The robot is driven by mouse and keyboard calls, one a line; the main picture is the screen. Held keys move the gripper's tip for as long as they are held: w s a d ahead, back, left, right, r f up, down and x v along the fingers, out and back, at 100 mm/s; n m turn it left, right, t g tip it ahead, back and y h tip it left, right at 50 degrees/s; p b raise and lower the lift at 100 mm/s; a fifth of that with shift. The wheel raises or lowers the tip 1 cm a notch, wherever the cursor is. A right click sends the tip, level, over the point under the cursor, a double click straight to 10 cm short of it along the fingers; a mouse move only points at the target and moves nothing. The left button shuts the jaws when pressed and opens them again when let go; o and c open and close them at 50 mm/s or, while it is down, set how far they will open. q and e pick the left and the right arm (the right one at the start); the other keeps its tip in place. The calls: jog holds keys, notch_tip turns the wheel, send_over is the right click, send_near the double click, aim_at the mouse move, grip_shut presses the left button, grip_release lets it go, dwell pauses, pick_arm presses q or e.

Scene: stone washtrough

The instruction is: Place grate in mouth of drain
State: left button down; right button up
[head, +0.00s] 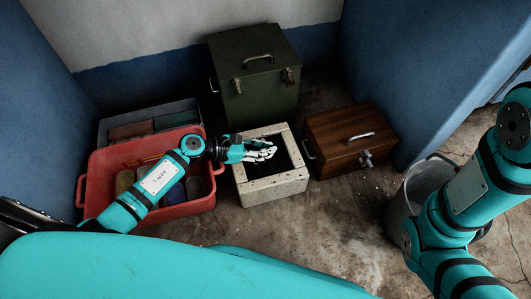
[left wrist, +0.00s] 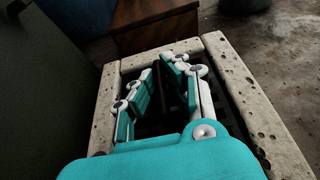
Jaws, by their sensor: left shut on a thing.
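The drain is a pale, pitted square stone block (head: 272,187) on the floor, with a dark mouth in its top. In the left wrist view its stone rim (left wrist: 262,115) surrounds the fingers on both sides. My left gripper (head: 268,151) is over the mouth, and its fingers (left wrist: 170,78) close on a thin dark upright part between them. This seems to be part of the grate, whose dark bars (left wrist: 228,98) show within the rim. The fingers and hand hide much of the grate; I cannot tell whether it lies flat or touches the seat. My right gripper is out of view.
A red crate (head: 86,178) with things in it stands left of the drain, a grey crate (head: 103,128) behind it. A green metal box (head: 262,95) is behind, a wooden box (head: 340,135) right. A grey bucket (head: 400,215) stands by my right arm. Floor in front is clear.

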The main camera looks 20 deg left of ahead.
pick_arm(q)
jog(key=shift+w+r, duration=0.1)
jog(key=shift+r, duration=0.05)
jog(key=shift+f, duration=0.2)
jog(key=c, duration=1.4)
grip_release()
jog(key=shift+r, duration=0.2)
jog(key=p+v, duration=0.5)
jog(key=v, duration=0.6)
jog(key=shift+d, duration=0.1)
jog(key=shift+s+a+r, duration=0.1)
jog(key=shift+s+a, duration=0.25)
jog(key=shift+a, duration=0.1)
